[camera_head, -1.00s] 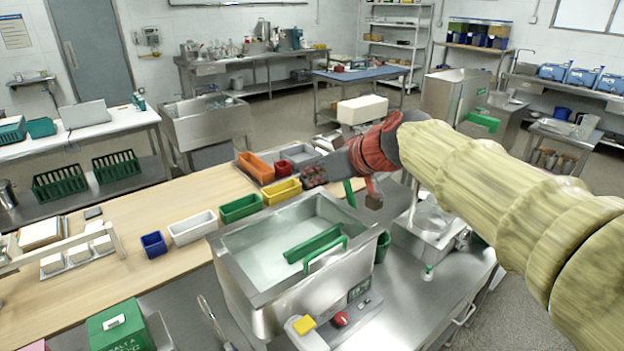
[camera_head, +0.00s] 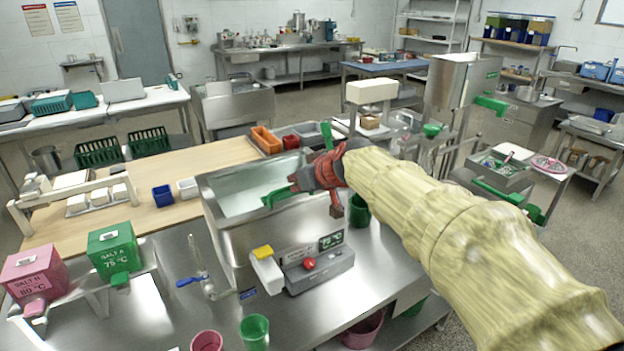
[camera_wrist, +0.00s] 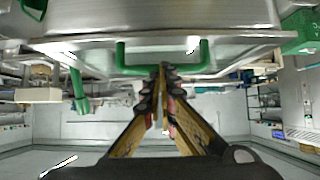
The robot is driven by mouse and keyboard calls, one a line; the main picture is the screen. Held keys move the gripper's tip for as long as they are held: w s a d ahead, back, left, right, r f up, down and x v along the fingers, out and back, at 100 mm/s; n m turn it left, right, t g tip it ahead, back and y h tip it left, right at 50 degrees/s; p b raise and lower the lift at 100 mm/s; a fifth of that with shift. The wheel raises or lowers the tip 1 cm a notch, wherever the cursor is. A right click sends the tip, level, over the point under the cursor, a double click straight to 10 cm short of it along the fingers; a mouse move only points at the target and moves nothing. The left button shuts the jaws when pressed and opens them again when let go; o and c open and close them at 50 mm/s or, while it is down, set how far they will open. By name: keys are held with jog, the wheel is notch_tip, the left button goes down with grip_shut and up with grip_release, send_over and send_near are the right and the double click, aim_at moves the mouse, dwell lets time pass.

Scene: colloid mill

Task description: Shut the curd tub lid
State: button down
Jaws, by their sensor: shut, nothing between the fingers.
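An open steel tub (camera_head: 225,245) with pale contents stands on the steel counter. A green handle (camera_head: 278,195) shows at its right side, partly behind my gripper. I cannot clearly make out a lid on this tub. My gripper (camera_head: 298,182) is at the tub's right end, and its fingertips are hard to separate there. In the wrist view, my gripper (camera_wrist: 163,70) is shut and empty. Its tips are at or just in front of a green bar handle (camera_wrist: 120,55) on a steel face (camera_wrist: 220,42). I cannot tell whether they touch.
A control box (camera_head: 318,270) with a red button stands before the tub. A pink salt box (camera_head: 35,275) and a green salt box (camera_head: 113,250) are at left. Bins line the wooden table (camera_head: 160,205). A steel hopper (camera_head: 452,82) stands at right, behind my arm.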

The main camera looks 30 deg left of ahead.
jog(key=shift+f, duration=0.35)
jog(key=s+d+r+p, duration=0.2)
jog(key=s+d, duration=0.2)
jog(key=d, duration=0.4)
jog(key=shift+s+r, duration=0.15)
jog(key=shift+r, duration=0.1)
dwell(0.5)
jog(key=shift+d, duration=0.1)
